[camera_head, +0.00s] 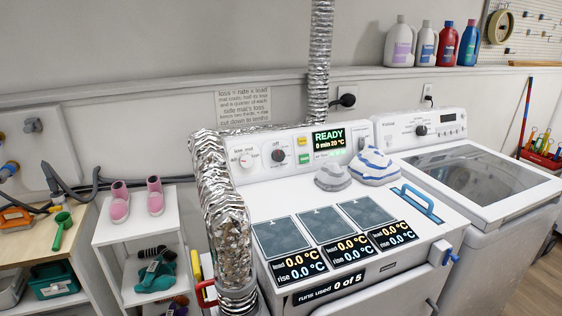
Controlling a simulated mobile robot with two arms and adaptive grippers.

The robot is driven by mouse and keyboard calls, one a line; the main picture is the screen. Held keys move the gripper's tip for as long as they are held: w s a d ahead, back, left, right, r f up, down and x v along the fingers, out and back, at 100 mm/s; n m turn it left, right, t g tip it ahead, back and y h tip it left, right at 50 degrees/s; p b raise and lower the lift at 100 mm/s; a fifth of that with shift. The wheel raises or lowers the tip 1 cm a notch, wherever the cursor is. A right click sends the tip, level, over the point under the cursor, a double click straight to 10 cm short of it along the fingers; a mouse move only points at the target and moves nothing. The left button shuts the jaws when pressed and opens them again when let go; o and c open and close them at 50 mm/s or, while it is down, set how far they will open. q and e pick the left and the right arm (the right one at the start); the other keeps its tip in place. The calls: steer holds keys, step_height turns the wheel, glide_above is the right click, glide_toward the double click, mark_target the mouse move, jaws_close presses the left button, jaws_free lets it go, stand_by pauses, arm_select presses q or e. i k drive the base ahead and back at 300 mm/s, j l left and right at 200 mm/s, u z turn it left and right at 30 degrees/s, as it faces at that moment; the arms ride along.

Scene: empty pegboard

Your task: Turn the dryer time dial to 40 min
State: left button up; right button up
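The dryer (330,192) is the white machine in the middle, with a sloped control panel at its back. A dark round knob (278,156) on the panel has "off" printed above it. A smaller white dial (246,160) with a red mark is to its left. The small print around both is too small to read, so I cannot tell for certain which is the time dial. The panel display (328,139) reads "READY", "0 min 20 °C". Neither of my grippers is in view.
A silver duct (222,220) runs down the dryer's left side, close to the dials. Grey and blue-striped cloth bundles (374,166), dark pads (323,225) and a blue handle (418,204) are on the dryer top. A washer (475,170) stands to the right.

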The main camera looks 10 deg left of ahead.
mark_target(279, 156)
steer(key=i+l+z, duration=0.1)
steer(key=l, duration=0.3)
steer(key=i+l+z, duration=0.1)
steer(key=l, duration=0.3)
steer(key=i+l+z, duration=0.1)
steer(key=l, duration=0.25)
steer(key=i, duration=0.1)
